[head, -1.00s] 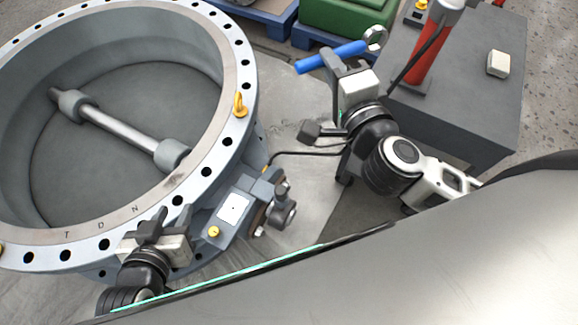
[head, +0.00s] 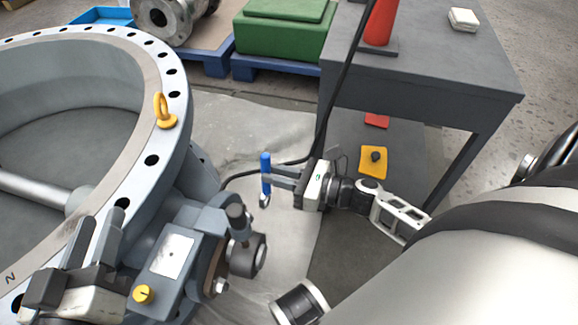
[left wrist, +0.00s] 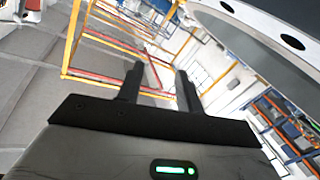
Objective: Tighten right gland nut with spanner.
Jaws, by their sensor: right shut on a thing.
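The spanner (head: 265,165) has a blue handle and a metal ring head (head: 264,200) that hangs downward. My right gripper (head: 272,177) is shut on its handle and holds it in the air, to the right of the valve's stem assembly and apart from it. The gland (head: 213,258) is a rusty brown plate beside a dark round shaft end (head: 247,256). A pale nut (head: 220,287) shows at its lower edge; other nuts are hidden or too small to tell. My left gripper (head: 98,222) is by the valve flange, its fingers apart and empty in the left wrist view (left wrist: 158,80).
The large valve body (head: 177,110) with a yellow lifting eye (head: 164,113) fills the left. A grey table (head: 430,75) with a red cone-like object (head: 380,22) stands at upper right. A yellow block (head: 373,162) lies on its lower shelf. A black cable (head: 325,115) runs behind my right gripper.

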